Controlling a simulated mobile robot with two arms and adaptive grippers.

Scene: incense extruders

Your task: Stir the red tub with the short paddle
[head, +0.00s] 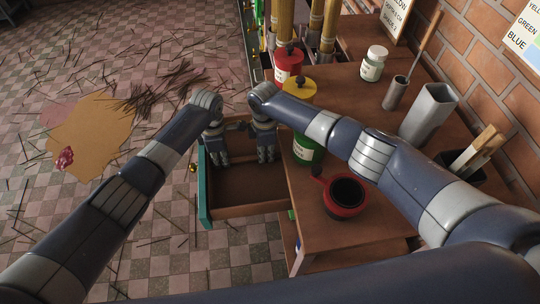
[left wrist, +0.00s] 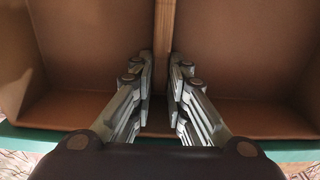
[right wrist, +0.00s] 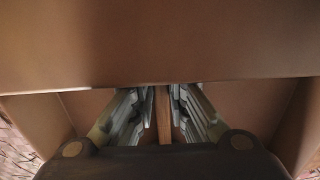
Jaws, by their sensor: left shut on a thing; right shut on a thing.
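The red tub (head: 323,183), round with a dark inside and a small handle, stands on the wooden table near its front edge. My left gripper (head: 221,160) and right gripper (head: 265,157) point down side by side over the open drawer. In the left wrist view my left gripper (left wrist: 161,88) is shut on a thin wooden stick (left wrist: 164,35). In the right wrist view my right gripper (right wrist: 162,98) is also shut on a narrow wooden strip (right wrist: 163,120). Its ends are hidden, so I cannot tell whether both hold the same piece or whether it is the short paddle.
The drawer (head: 204,190) has a teal front and looks otherwise empty. A green bottle (head: 305,152) with a yellow cap and a red bottle (head: 288,66) stand behind my right arm. A black holder (head: 462,172) with wooden sticks and a grey container (head: 428,115) stand at the right.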

